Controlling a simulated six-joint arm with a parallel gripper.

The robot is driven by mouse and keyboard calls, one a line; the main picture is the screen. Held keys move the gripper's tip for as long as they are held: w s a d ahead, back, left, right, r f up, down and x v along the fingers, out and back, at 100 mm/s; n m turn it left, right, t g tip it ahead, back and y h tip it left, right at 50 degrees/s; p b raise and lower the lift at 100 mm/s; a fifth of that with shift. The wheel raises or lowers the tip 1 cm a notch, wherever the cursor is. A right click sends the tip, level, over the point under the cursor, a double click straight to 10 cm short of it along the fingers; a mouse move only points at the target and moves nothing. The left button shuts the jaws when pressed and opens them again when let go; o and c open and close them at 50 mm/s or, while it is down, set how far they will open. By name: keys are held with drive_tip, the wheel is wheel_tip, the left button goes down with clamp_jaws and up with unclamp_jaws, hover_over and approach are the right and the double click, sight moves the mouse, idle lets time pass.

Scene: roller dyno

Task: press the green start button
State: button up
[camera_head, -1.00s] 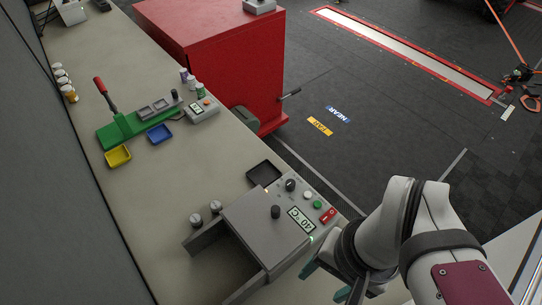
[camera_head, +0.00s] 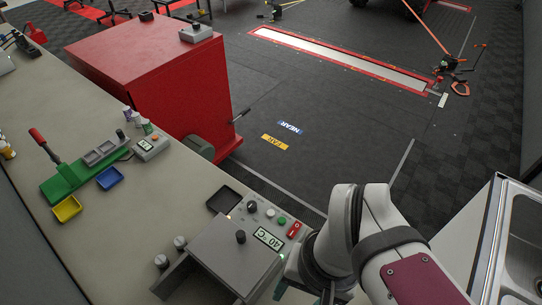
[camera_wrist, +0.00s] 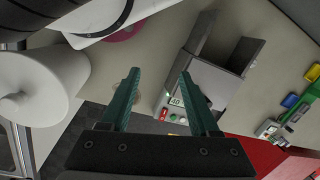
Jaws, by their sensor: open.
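The green button (camera_head: 282,220) is small and round. It sits on the right edge of a grey control box (camera_head: 230,250), between a white button (camera_head: 270,212) and a red switch (camera_head: 294,229). The box has a display (camera_head: 268,238) reading 40 °C. In the wrist view the green button (camera_wrist: 173,117) shows small between my fingers, beside the display. My gripper (camera_wrist: 158,73) is open and empty, with two teal fingers apart. In the head view my gripper is at the bottom, near the box's front right corner, partly hidden by my wrist.
A black tray (camera_head: 223,199) lies behind the box. Two knobs (camera_head: 161,261) stand left of it. Farther along the bench are a green lever press (camera_head: 70,178), a yellow tray (camera_head: 67,209) and a blue tray (camera_head: 110,178). A red cabinet (camera_head: 150,80) stands beyond the bench.

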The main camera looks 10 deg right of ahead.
clamp_jaws()
idle(1.5)
